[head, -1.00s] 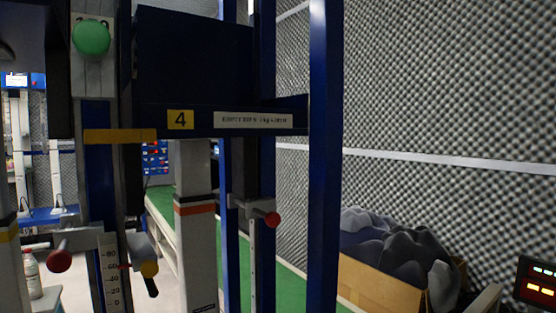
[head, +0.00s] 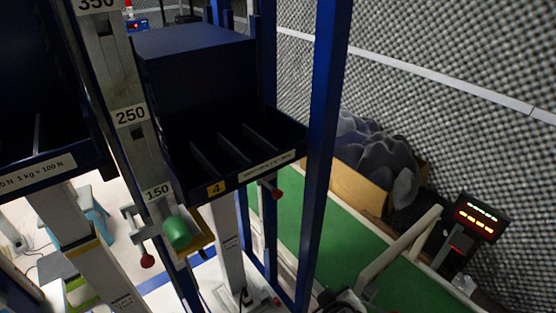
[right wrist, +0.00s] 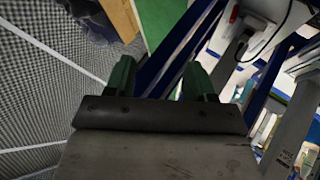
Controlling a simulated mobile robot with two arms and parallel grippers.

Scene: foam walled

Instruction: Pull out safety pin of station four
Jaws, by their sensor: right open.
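Station four is a blue frame with a dark blue tray (head: 255,172) that bears a yellow label "4" (head: 216,188) in the head view. A red knob (head: 277,193) sticks out just below the tray's front edge, on the right. Another red knob (head: 147,261) hangs at the lower left beside the scale column (head: 130,117). I cannot tell which knob is the safety pin. My right gripper (right wrist: 160,78) is open, with green fingertips apart and nothing held between them; blue bars lie beyond it. My left gripper is not in view.
A green cylindrical knob (head: 177,232) sits at the column's lower end. A blue upright post (head: 323,130) stands right of the tray. Behind it are a green treadmill-like strip (head: 385,262), a cardboard box (head: 356,188) with grey foam and a lit display (head: 480,216). Foam covers the wall.

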